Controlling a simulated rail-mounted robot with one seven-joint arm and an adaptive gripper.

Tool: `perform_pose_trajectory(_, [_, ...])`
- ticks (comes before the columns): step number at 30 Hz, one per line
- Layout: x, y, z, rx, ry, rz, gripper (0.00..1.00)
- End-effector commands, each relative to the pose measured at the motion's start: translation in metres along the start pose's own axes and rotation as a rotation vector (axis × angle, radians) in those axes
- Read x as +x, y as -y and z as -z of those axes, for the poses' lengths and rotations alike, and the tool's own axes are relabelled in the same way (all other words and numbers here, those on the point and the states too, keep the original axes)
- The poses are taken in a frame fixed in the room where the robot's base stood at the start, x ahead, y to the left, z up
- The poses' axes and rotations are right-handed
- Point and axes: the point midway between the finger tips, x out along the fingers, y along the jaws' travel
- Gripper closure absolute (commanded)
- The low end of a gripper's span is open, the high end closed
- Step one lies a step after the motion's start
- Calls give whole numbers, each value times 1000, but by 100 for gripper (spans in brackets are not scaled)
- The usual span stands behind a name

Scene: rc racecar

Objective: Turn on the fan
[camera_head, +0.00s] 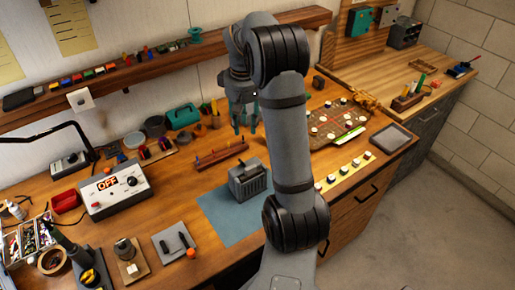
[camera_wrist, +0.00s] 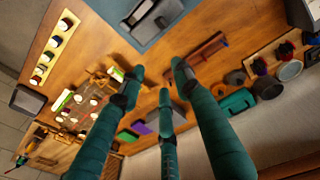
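A white control box (camera_head: 115,190) with a lit display reading OFF and a black knob (camera_head: 132,181) sits on the bench at the left in the head view. A small grey slatted box (camera_head: 248,183) stands on a blue mat (camera_head: 222,217) at the bench's middle; it may be the fan, but I cannot tell. It also shows at the top of the wrist view (camera_wrist: 153,17). My gripper (camera_head: 244,126) hangs above the bench behind the grey box. Its teal fingers (camera_wrist: 159,78) are spread apart in the wrist view, with nothing between them.
A wooden rack with tools (camera_head: 220,153) lies behind the mat. A yellow strip with white knobs (camera_head: 345,171) and a board with white discs (camera_head: 335,122) lie to the right. Bins, tools and a parts tray crowd the left. A shelf (camera_head: 150,75) runs along the wall.

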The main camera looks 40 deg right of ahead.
Motion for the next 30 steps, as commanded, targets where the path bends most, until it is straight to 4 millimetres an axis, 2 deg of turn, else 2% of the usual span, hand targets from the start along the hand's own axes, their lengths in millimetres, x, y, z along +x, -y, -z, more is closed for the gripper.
perform_pose_trajectory(4, [-1, 15, -24, -120, 83, 52, 67])
perform_pose_trajectory(11, [8, 19, -30, -217, 99, 73, 67])
perform_pose_trajectory(24, [82, 24, -38, -216, 99, 73, 67])
perform_pose_trajectory(30, [100, 25, -38, -215, 95, 72, 67])
